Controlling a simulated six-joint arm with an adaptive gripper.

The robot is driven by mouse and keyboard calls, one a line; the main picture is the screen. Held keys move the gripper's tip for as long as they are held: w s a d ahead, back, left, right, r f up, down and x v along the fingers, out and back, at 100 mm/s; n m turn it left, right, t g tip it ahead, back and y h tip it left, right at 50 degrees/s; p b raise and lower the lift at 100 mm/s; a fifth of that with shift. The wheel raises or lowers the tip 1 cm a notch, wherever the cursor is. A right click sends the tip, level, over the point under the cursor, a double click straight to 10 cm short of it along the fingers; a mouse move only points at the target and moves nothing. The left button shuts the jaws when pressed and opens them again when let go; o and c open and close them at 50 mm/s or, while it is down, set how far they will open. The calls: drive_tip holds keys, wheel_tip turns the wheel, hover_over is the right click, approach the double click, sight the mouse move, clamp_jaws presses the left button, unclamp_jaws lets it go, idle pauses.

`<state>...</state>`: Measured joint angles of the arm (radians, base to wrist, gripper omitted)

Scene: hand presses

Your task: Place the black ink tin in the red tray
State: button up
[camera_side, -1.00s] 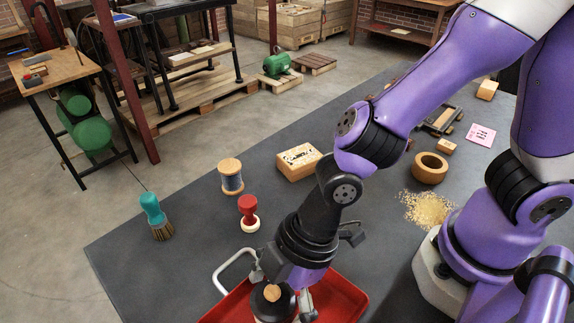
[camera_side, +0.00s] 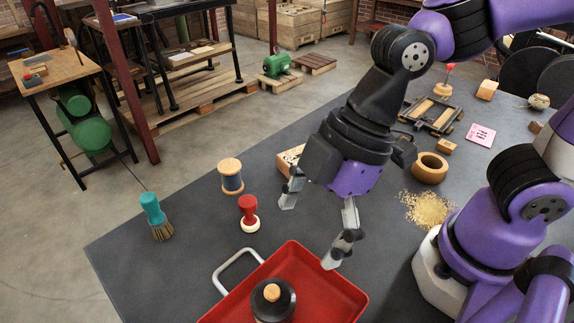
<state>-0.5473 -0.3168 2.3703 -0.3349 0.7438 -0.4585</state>
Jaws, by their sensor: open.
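The black ink tin (camera_side: 272,301) with a round wooden knob on top is inside the red tray (camera_side: 327,285), toward its left part near the picture's bottom edge. The lower part of the tin and the tray's near side are cut off by the frame. My gripper (camera_side: 308,237) is open and empty. It is above the table beyond the tray's far rim, apart from the tin, with its fingers spread wide and pointing down.
A red-handled stamp (camera_side: 249,213), a thread spool (camera_side: 231,177) and a teal brush (camera_side: 156,216) stand left of my gripper. A wooden block (camera_side: 288,160) is partly hidden behind it. A wooden ring (camera_side: 430,168) and sawdust (camera_side: 427,208) lie right. The tray's handle (camera_side: 232,267) sticks out left.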

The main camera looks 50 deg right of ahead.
drive_tip(key=w+d+r+m+t+h, duration=0.1)
drive_tip(key=d+r+m+t+h, duration=0.1)
drive_tip(key=d+m, duration=0.5)
drive_tip(key=w+d+r+m+t+h, duration=0.2)
drive_tip(key=d+m, duration=0.5)
drive_tip(key=d, duration=0.4)
drive_tip(key=shift+m, duration=0.3)
